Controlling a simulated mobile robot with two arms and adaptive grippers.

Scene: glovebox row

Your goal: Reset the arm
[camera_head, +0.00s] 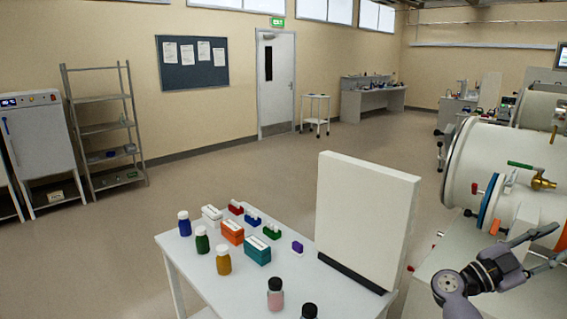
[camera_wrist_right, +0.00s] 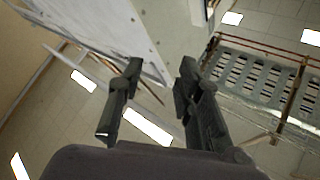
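My right arm (camera_head: 470,284) shows at the lower right of the head view, grey and bent, in front of the large white glovebox cylinder (camera_head: 500,160). My right gripper (camera_wrist_right: 160,78) shows in the right wrist view with its two dark fingers apart and nothing between them. The wrist view looks up past the fingers to ceiling tiles and bright lights. My left arm and left gripper are not in the head view.
A white table (camera_head: 190,262) holds several small bottles, boxes and coloured blocks. An upright white panel (camera_head: 365,215) stands at its right side. A brass valve with a green handle (camera_head: 541,182) sticks out by the glovebox. The floor beyond the table is clear.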

